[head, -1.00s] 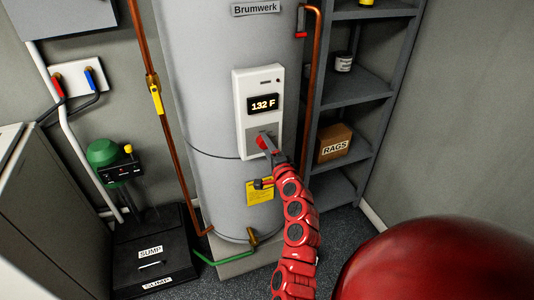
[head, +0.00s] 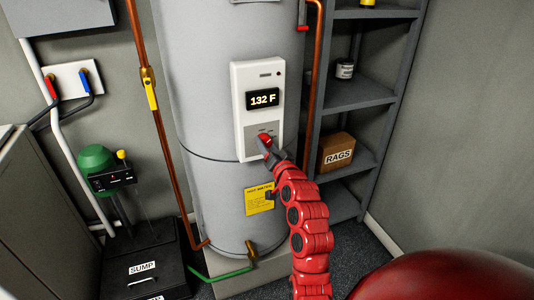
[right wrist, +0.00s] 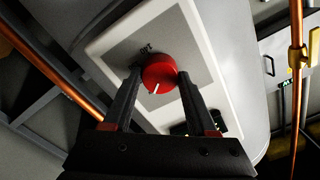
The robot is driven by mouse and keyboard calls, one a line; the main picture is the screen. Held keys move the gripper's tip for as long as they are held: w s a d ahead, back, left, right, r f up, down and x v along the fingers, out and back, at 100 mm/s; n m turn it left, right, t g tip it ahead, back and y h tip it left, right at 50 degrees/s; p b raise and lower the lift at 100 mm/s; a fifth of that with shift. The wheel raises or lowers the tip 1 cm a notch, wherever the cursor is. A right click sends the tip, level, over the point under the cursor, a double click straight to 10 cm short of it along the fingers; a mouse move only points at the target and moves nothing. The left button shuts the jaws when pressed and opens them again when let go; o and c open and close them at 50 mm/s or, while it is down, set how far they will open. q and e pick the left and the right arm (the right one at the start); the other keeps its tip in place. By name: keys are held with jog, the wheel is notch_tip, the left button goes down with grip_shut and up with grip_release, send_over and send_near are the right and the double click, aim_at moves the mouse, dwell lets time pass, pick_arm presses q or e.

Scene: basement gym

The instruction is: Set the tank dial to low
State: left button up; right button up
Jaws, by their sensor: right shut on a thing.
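The grey tank (head: 205,120) carries a white control panel (head: 240,110) with a lit display (head: 263,100) reading 132 F. Below the display is the red dial (head: 264,139). My right gripper (head: 267,147) is at the dial. In the right wrist view, its two dark fingers (right wrist: 154,88) are on either side of the round red dial (right wrist: 160,72), shut on it. A white pointer line on the dial face points toward the gripper's side. My left gripper is not in view.
A copper pipe (head: 155,125) with a yellow valve handle runs left of the tank, another (head: 313,70) right of it. A grey shelf (head: 357,90) with a RAGS box (head: 336,152) stands at right. A large red ball (head: 440,278) fills the lower right.

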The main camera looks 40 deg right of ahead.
jog(key=shift+f+n+b, duration=0.1)
jog(key=shift+n+b, duration=0.4)
jog(key=shift+n, duration=0.1)
jog(key=o, duration=1.4)
jog(key=shift+c, duration=0.2)
jog(key=shift+s, duration=0.15)
jog(key=p+v, duration=0.9)
jog(key=v, duration=0.8)
jog(key=shift+d, duration=0.1)
